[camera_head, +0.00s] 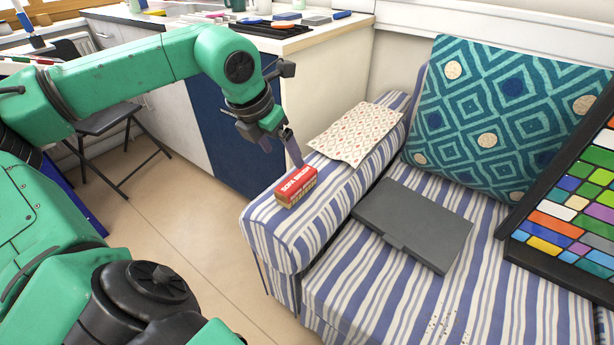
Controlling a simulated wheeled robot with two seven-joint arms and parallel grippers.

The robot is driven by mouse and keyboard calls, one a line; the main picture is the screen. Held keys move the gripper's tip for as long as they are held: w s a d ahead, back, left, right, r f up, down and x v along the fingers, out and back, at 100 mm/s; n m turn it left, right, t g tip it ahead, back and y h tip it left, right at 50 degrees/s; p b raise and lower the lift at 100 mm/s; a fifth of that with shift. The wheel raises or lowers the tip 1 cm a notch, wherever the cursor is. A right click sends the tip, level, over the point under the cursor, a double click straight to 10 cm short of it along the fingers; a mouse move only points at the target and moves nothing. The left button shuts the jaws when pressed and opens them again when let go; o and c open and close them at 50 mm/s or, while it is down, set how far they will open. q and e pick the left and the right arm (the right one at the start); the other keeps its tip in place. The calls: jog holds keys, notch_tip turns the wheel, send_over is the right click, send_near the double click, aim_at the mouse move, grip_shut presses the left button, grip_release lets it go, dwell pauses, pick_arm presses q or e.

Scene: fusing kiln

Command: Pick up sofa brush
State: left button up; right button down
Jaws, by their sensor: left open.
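The sofa brush (297,183) is a small block with a red, white-lettered top and tan bristles below. It lies on the striped sofa arm (275,233), near its front end. My left gripper (282,154) is open and empty, just above and behind the brush. One finger points down close to the brush's far edge; I cannot tell if it touches. My right gripper is not in view.
A patterned cloth (357,135) lies on the sofa arm behind the brush. A grey flat case (413,222) lies on the seat beside a teal cushion (500,115) and a black-framed panel of coloured tiles (560,225). A cluttered counter (318,38) stands behind.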

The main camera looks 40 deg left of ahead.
aim_at(294, 181)
pick_arm(q)
jog(key=x, duration=1.2)
jog(key=shift+s+d+f, duration=0.1)
jog(key=shift+s+f, duration=0.15)
jog(key=shift+w+f, duration=0.15)
jog(key=shift+f, duration=0.25)
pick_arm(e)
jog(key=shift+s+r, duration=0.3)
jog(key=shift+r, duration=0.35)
pick_arm(q)
jog(key=shift+c, duration=0.3)
grip_shut()
jog(key=shift+r, duration=0.15)
